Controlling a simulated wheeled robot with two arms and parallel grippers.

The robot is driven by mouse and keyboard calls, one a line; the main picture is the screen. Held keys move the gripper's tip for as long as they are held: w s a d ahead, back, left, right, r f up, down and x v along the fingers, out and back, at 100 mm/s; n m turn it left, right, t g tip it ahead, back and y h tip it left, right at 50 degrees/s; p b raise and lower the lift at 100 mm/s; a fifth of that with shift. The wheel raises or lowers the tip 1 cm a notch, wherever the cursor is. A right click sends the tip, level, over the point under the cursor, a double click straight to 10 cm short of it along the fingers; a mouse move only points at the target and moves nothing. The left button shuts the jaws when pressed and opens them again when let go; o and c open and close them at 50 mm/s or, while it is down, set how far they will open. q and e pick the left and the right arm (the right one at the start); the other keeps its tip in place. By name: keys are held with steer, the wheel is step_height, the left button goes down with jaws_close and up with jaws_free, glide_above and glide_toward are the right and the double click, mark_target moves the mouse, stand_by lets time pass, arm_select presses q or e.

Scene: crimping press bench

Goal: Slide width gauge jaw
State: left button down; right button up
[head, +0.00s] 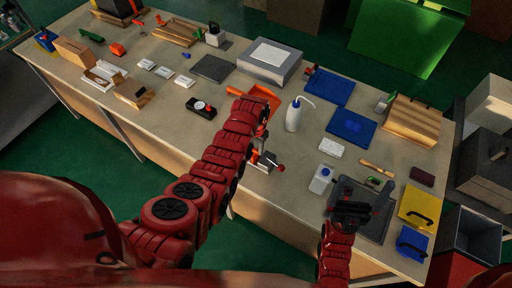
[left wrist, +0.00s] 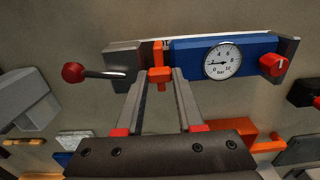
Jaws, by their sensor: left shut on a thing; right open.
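The width gauge (left wrist: 192,62) shows in the left wrist view, with a blue body, a round dial marked bar, a red knob at its right and a red ball lever (left wrist: 73,73) at its left. Its orange jaw (left wrist: 160,75) sits left of the blue body. My left gripper (left wrist: 160,90) has its fingers on both sides of the orange jaw and is shut on it. In the head view, part of the gauge (head: 266,160) shows beside my left arm, which hides the rest. My right gripper (head: 350,212) is open and empty over a dark tray (head: 376,228).
An orange bin (head: 263,97) and a white bottle (head: 293,116) stand close to my left gripper. Some bare bench shows left of my left arm.

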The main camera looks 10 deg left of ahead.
mark_target(255, 149)
arm_select(q)
steer(key=shift+w+a+f+b, duration=0.1)
steer(key=shift+a+f+b, duration=0.15)
steer(key=shift+b, duration=0.6)
steer(key=shift+a+r, duration=0.1)
steer(key=shift+r, duration=0.2)
steer(key=c, duration=0.5)
jaws_free()
steer(key=shift+w+r, duration=0.1)
steer(key=shift+r, duration=0.15)
step_height(255, 149, up, 5)
steer(key=shift+b, duration=1.2)
step_height(255, 149, up, 12)
steer(key=p, duration=1)
